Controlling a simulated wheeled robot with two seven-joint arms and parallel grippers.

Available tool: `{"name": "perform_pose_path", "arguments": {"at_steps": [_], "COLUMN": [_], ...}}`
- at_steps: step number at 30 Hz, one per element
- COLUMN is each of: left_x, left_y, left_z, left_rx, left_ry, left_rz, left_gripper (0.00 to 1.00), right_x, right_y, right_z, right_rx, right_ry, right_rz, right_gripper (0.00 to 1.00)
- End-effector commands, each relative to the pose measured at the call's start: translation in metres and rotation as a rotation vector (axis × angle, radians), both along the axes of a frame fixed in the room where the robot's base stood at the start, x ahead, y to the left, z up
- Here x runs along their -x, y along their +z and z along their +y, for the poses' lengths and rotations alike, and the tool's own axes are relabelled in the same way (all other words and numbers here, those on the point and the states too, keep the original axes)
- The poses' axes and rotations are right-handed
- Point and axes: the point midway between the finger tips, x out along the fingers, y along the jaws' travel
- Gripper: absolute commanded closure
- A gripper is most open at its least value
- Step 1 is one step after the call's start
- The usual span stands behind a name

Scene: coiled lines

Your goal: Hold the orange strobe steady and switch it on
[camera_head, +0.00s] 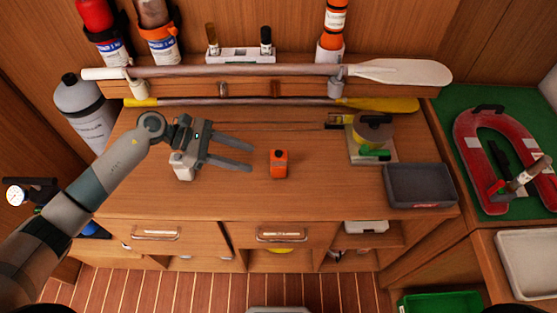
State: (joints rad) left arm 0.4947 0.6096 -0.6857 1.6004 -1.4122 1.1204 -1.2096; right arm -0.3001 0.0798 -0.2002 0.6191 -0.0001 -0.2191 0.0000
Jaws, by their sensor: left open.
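The orange strobe (279,167) is a small box with a dark patch on its front. It stands upright on the wooden workbench, near the middle. My left gripper (250,157) reaches in from the left, its two fingers spread and pointing right toward the strobe. The fingertips are a short way left of the strobe and do not touch it. Nothing is between the fingers. I cannot make out a switch on the strobe at this size. My right gripper is not in view.
A small white object (182,173) is partly behind my left gripper. A grey tray (420,203) and a round yellow-and-grey item (373,126) are at the bench's right. Two paddles, white (403,72) and yellow (383,104), run along the back. The bench around the strobe is clear.

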Motion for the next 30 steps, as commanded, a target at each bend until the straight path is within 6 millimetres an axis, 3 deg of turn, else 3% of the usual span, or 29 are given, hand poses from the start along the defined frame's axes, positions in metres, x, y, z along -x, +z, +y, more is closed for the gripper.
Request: {"name": "perform_pose_path", "arguments": {"at_steps": [11, 25, 30], "left_x": [0.000, 0.000, 0.000], "left_y": [-0.004, -0.027, -0.041], "left_z": [-0.009, -0.054, -0.071], "left_rx": [0.003, 0.004, 0.003], "left_ry": [0.001, 0.001, 0.000], "left_rz": [0.002, 0.002, -0.001], "left_gripper": [0.57, 0.57, 0.57], "right_x": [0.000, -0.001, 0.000], "right_y": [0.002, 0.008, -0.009], "right_z": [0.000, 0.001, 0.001], "right_rx": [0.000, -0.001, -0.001], "right_ry": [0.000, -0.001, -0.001], "right_rz": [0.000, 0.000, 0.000], "right_gripper": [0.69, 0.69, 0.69]}}
